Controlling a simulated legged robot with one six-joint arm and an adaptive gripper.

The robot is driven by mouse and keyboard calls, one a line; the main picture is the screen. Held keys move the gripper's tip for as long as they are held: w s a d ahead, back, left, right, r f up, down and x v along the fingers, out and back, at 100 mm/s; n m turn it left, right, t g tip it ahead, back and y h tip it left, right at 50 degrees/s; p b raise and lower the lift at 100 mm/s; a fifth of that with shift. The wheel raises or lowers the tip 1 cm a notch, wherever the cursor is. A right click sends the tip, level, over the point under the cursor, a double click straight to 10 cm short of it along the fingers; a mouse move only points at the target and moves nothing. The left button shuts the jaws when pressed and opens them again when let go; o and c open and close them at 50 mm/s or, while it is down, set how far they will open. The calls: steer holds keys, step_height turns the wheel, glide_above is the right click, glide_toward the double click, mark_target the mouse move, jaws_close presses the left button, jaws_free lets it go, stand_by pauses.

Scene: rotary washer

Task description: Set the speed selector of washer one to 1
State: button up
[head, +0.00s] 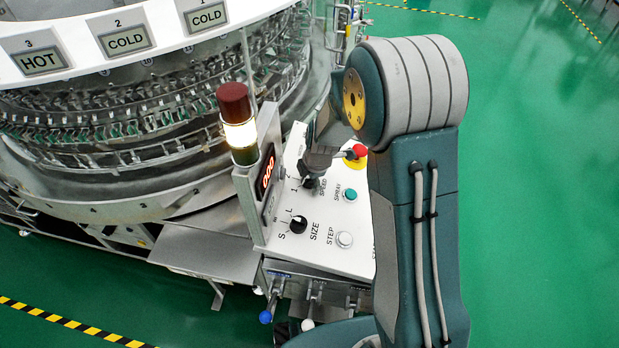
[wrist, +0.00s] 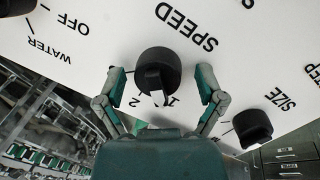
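The SPEED selector, a black round knob with a raised grip bar (wrist: 157,72), sits on the white control panel (head: 325,255). In the wrist view the digits 2 and 1 are printed just below the knob, and its white mark lies between them, so I cannot tell the exact setting. My gripper (wrist: 161,84) is open, with one finger on each side of the knob and visible gaps on both sides. In the head view the selector (head: 308,184) is partly hidden beneath my gripper (head: 315,166).
The SIZE knob (wrist: 252,127) is close to the right finger in the wrist view. In the head view a green SPRAY button (head: 350,195), a white STEP button (head: 344,239) and a red emergency button (head: 359,151) are nearby. A signal tower (head: 238,125) stands left.

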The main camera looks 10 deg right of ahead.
steer(key=shift+r, duration=0.2)
steer(key=shift+r, duration=0.3)
steer(key=v, duration=1.1)
steer(key=s+d+r+m+t, duration=0.1)
steer(key=s+d+r+m, duration=0.1)
steer(key=s+r+m, duration=0.5)
steer(key=s+d+r+m+t+h, duration=0.1)
steer(key=s+d+r+m+t, duration=0.1)
steer(key=s+r+m, duration=0.6)
steer(key=s+m, duration=0.5)
steer(key=s, duration=0.3)
steer(key=shift+d+m, duration=0.3)
steer(key=shift+d, duration=0.1)
